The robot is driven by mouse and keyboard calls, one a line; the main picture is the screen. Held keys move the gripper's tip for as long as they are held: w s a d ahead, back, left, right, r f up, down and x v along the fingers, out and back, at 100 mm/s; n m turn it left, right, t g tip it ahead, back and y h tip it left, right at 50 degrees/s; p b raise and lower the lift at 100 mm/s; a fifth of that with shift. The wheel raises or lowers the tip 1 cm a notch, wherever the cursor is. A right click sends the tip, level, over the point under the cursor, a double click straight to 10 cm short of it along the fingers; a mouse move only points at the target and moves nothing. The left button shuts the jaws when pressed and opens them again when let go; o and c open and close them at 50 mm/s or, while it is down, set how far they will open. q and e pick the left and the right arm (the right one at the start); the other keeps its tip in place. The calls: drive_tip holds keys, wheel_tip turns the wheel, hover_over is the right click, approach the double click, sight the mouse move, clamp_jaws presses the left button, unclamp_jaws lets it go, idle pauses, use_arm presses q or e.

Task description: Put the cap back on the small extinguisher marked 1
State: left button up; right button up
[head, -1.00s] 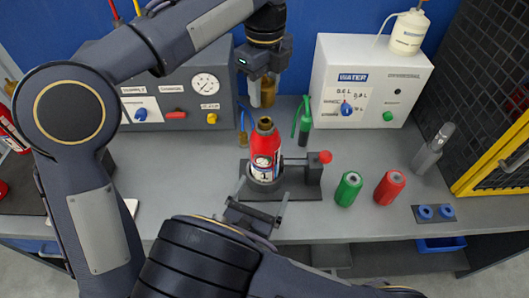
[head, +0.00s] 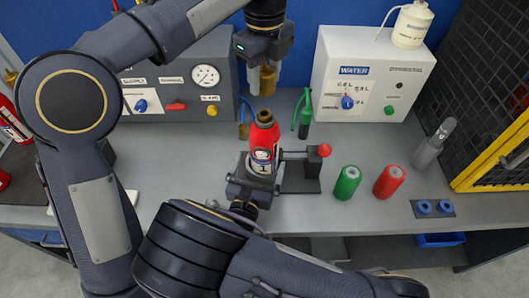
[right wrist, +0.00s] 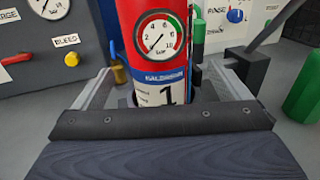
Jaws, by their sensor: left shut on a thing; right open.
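The small red extinguisher marked 1 (head: 265,140) stands on the bench in a holder with a red-knobbed handle (head: 318,152). Its brass neck (head: 263,116) faces up, uncapped. In the right wrist view its gauge and the number 1 show on the body (right wrist: 158,50). My left gripper (head: 266,72) is shut on a brass cap (head: 267,82), held above and apart from the neck. My right gripper (head: 254,172) is open low at the extinguisher's front. In the right wrist view its fingers (right wrist: 160,88) lie on either side of the body; contact cannot be told.
A green cylinder (head: 347,182) and a red cylinder (head: 389,181) stand to the right. A grey control panel (head: 180,95) and a white WATER box (head: 370,85) stand behind. A blue-ringed block (head: 433,208) lies near the front edge.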

sight(265, 96)
drive_tip(key=x, duration=0.5)
drive_tip(key=shift+w+d, duration=0.1)
drive_tip(key=shift+w, duration=0.3)
drive_tip(key=c, duration=1.4)
use_arm(q)
drive_tip(key=shift+f, duration=2.5)
use_arm(e)
drive_tip(key=shift+c, duration=0.4)
use_arm(q)
drive_tip(key=shift+f, duration=0.1)
drive_tip(key=shift+f, duration=0.8)
drive_tip(key=shift+f, duration=0.55)
